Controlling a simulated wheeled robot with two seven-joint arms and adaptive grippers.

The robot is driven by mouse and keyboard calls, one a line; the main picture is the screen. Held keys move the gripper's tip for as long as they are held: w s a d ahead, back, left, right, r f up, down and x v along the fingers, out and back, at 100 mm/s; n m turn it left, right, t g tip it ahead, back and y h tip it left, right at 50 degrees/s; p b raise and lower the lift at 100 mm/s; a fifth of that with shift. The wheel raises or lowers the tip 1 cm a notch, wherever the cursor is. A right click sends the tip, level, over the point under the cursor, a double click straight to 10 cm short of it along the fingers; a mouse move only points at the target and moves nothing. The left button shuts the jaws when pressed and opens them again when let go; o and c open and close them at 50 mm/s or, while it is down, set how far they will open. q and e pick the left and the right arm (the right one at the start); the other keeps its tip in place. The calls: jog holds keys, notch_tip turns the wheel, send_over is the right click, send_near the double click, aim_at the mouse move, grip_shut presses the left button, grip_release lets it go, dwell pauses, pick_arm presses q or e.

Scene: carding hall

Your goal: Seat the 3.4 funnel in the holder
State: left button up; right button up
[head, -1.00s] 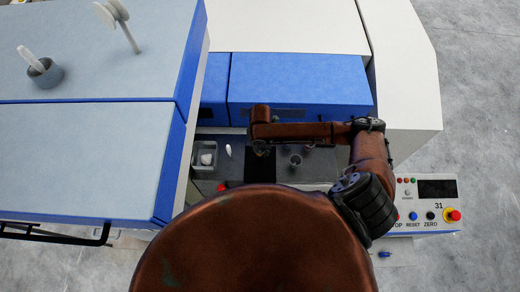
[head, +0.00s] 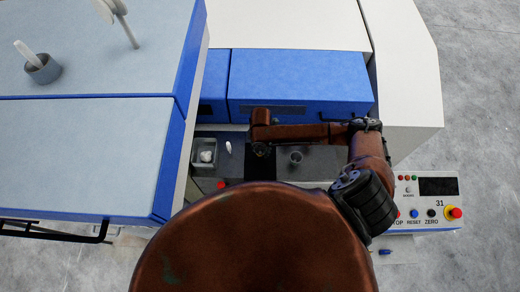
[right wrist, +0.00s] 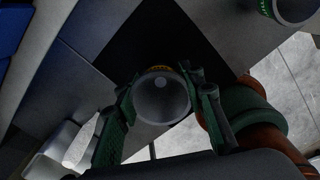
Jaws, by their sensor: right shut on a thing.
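My right gripper (right wrist: 162,98) is shut on a round grey funnel (right wrist: 160,106), whose wide open mouth faces the wrist camera. A yellow mark shows at the funnel's far edge; its lettering is too small to read. In the head view my right gripper (head: 262,150) hangs over a black patch on the dark work surface, and my own arm mostly hides the funnel. A second round funnel-like piece (head: 296,157) stands to its right. In the right wrist view this piece (right wrist: 293,9) shows a green band. I cannot make out the holder for certain. My left gripper is not in view.
A tray (head: 194,154) with white fluff stands left of the gripper, beside an upright white piece (head: 229,147). A red knob (head: 222,184) sits near the front. A blue cover (head: 300,80) rises behind, and a control panel (head: 424,203) is at right.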

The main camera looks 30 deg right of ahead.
jog(key=b, duration=0.2)
send_over(261, 160)
jog(key=shift+w+f, duration=0.2)
jog(key=shift+f, duration=2.15)
jog(key=shift+s+a+f, duration=0.15)
jog(key=shift+s+f, duration=0.3)
jog(key=o, duration=0.9)
jog(key=shift+c, duration=0.2)
jog(key=o, duration=0.5)
jog(key=shift+w+f, duration=0.2)
jog(key=shift+w, duration=0.05)
jog(key=shift+c, duration=0.2)
jog(key=shift+o, duration=0.2)
jog(key=shift+r, duration=0.1)
jog(key=shift+s+r, duration=0.1)
